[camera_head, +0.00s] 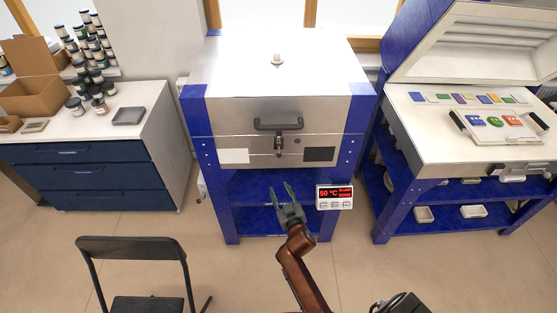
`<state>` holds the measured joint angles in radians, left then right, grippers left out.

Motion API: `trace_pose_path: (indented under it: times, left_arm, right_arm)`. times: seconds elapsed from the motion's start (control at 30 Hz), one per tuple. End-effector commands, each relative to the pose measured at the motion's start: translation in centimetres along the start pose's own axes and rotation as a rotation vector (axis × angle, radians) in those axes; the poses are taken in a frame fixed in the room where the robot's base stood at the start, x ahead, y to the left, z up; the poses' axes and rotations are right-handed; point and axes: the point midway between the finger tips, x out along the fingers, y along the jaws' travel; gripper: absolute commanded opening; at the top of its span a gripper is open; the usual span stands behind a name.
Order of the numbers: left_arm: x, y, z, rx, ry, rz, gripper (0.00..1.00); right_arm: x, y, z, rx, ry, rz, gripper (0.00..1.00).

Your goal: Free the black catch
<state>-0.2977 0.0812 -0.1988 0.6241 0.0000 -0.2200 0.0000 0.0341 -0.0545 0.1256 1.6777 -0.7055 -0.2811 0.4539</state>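The closed fusing kiln (225,110) stands in the middle, with a white lid top and blue corner posts. A black bar handle (260,125) is on the front of its lid. The small black catch (279,145) sits upright just below the handle, across the seam between lid and body; whether it is hooked is too small to tell. My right gripper (282,187) is open and empty, its two fingers apart and pointing up toward the kiln front. It appears below the catch in the picture and does not touch it. My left gripper is not in view.
A display reading 50 °C (335,197) sits right of my gripper. An open kiln (450,150) with coloured tiles stands at right. A blue drawer cabinet (85,170) with jars stands at left. A black chair (135,270) is at front left. Floor between is clear.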

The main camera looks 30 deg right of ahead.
Motion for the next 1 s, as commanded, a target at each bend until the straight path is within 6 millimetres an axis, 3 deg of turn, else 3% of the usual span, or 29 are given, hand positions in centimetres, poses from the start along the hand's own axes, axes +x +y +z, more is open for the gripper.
trace_pose_path:
  times: [0.03,0.1,0.23,0.37,0.6,0.8,1.0]
  left_arm:
    - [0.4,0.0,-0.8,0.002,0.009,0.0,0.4]
    - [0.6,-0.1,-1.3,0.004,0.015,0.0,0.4]
    - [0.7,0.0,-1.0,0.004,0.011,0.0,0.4]
    - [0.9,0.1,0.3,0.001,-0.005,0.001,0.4]
    - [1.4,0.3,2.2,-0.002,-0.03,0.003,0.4]
    - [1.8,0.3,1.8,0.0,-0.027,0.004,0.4]
    - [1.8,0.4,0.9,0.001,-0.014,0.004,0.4]
  right_arm:
    - [-0.1,1.2,-3.1,0.009,0.053,0.03,0.35]
    - [-0.5,2.5,-6.2,0.018,0.105,0.062,0.35]
    - [-0.9,3.8,-9.3,0.027,0.155,0.092,0.35]
    - [0.2,4.0,-10.0,0.026,0.165,0.096,0.35]
    - [4.0,4.4,-10.5,0.026,0.164,0.095,0.35]
    - [6.1,4.6,-10.7,0.026,0.162,0.094,0.35]
    - [6.6,4.6,-10.9,0.028,0.161,0.095,0.35]
